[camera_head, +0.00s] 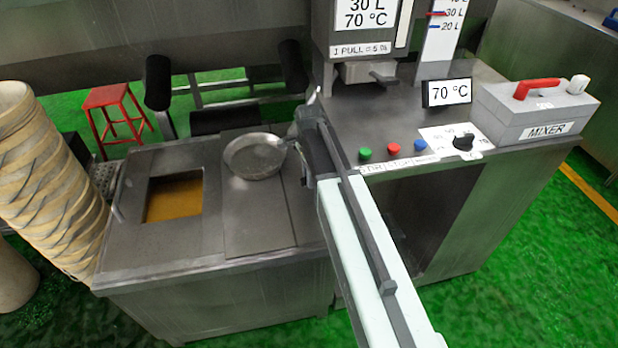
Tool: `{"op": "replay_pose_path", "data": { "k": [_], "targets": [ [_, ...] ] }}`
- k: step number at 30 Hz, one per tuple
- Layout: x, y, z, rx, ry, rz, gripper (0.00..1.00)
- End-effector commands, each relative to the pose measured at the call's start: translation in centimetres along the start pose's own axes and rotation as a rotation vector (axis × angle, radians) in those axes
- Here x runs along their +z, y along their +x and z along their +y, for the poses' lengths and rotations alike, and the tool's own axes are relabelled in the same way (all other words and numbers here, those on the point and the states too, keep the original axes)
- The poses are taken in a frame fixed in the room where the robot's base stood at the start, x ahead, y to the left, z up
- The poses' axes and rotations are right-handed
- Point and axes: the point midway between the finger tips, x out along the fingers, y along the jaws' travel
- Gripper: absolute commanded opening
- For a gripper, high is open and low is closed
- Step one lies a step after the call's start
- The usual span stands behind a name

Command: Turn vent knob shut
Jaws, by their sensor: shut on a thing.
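No knob in view is labelled as a vent. A black dial knob (463,142) sits on a white scale plate on the right-hand counter. A small white knob (578,84) stands on the right end of the mixer box. My gripper (296,132) is at the far end of my arm, over the gap between the two steel units, well left of both knobs. It is shut on the handle of a round metal pan (255,157); its fingers are partly hidden by my arm. The pan is over the left unit's top; I cannot tell whether it touches.
The mixer box (535,110) has a red lever (537,87). Green, red and blue buttons line the counter's front edge. A tank with a tap (384,77) stands behind. The left unit has an open square hole (174,197) with amber contents. Stacked baskets (45,180) stand at left.

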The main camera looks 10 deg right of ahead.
Motion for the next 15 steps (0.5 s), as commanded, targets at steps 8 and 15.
{"op": "replay_pose_path", "data": {
  "k": [8, 15],
  "targets": [
    [0.02, 0.00, -0.01, 0.000, 0.140, -0.001, 0.00],
    [0.01, 0.00, -0.01, 0.000, 0.191, -0.001, 0.00]
  ]
}}
